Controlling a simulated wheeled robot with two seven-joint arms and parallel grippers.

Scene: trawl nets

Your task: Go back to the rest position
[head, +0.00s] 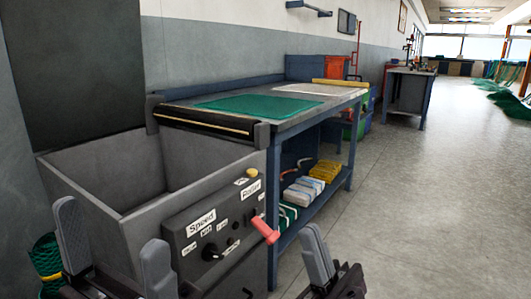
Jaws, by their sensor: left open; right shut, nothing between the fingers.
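My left gripper (112,232) is at the bottom left of the head view. Its two grey fingers are spread apart and nothing shows between them. It is in front of a grey open-topped bin (85,190) and left of the control panel (215,225). My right gripper (318,258) is at the bottom centre, right of the panel and its red-handled lever (265,230). Its fingers are shut and hold nothing. Most of both arms is below the picture's edge.
A workbench (290,120) with a green net mat (258,106) stands behind the panel. Its lower shelf holds white and yellow packs (322,171). A green net bundle (45,258) is beside my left gripper. The floor (430,200) on the right is clear.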

